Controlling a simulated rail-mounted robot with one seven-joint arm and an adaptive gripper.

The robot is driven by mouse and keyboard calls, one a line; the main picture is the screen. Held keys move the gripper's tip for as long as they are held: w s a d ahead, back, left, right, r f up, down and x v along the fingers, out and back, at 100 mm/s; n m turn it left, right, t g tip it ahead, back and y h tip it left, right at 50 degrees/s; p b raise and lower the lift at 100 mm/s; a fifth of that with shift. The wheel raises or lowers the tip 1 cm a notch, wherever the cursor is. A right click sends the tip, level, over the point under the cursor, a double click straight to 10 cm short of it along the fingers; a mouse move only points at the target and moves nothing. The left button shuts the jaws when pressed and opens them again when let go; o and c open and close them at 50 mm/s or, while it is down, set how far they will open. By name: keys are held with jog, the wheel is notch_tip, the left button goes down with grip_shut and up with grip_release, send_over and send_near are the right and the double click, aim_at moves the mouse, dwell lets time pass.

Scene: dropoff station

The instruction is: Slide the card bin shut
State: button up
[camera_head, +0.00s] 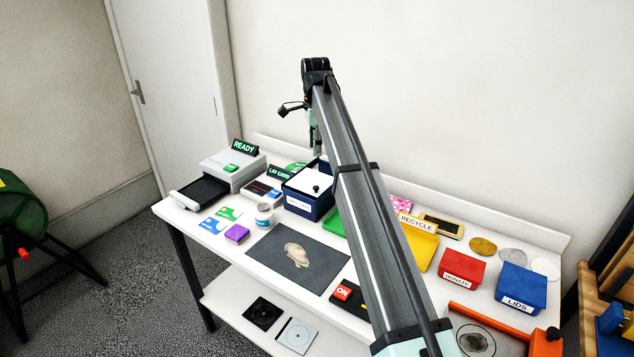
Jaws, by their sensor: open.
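A dark blue box (298,207) with a pale label stands at the back of the white table, left of the middle. It looks like the card bin, but its label is too small to read. A white panel (303,180) with a black knob lies over its top; dark blue shows behind the panel, and how far it is open I cannot tell. My gripper (317,148) hangs above the back of this box, open and empty, its fingers small and partly behind my arm.
A grey machine (228,165) marked READY has a black tray (200,192) sticking out. Cards (212,225), a purple block (237,233) and a white jar (264,213) lie in front. A dark mat (270,255) holds a beige item. Yellow (422,249), red (462,269) and blue (520,288) bins stand right.

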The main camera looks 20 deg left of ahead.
aim_at(316, 187)
notch_tip(316, 187, down, 14)
jog(key=p, duration=0.2)
jog(key=shift+r+p, duration=0.15)
jog(key=shift+p, duration=0.25)
grip_shut()
